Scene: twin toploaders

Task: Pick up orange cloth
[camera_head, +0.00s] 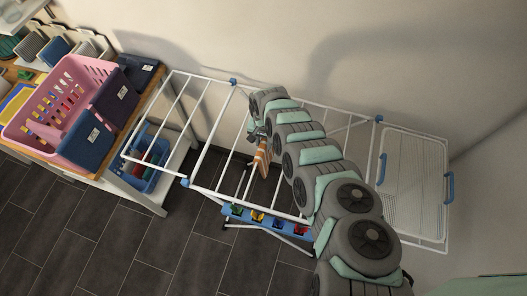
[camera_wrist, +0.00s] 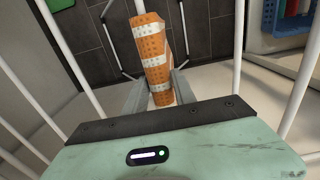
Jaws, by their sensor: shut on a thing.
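The orange cloth (camera_head: 262,158) has white bands and hangs from the drying rack (camera_head: 213,191) area, just below my gripper (camera_head: 259,136) in the head view. In the wrist view the cloth (camera_wrist: 152,58) stands out as a rolled or bunched strip between the two grey fingers of my gripper (camera_wrist: 161,96). My gripper is shut on the cloth. The fingertips are partly hidden behind it. White rack bars run on both sides of the gripper in the wrist view. I cannot tell whether the cloth touches a bar.
A blue crate (camera_head: 148,171) sits on a lower shelf. Colored clips (camera_head: 257,216) line a blue strip on the rack. The wall is close behind the rack.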

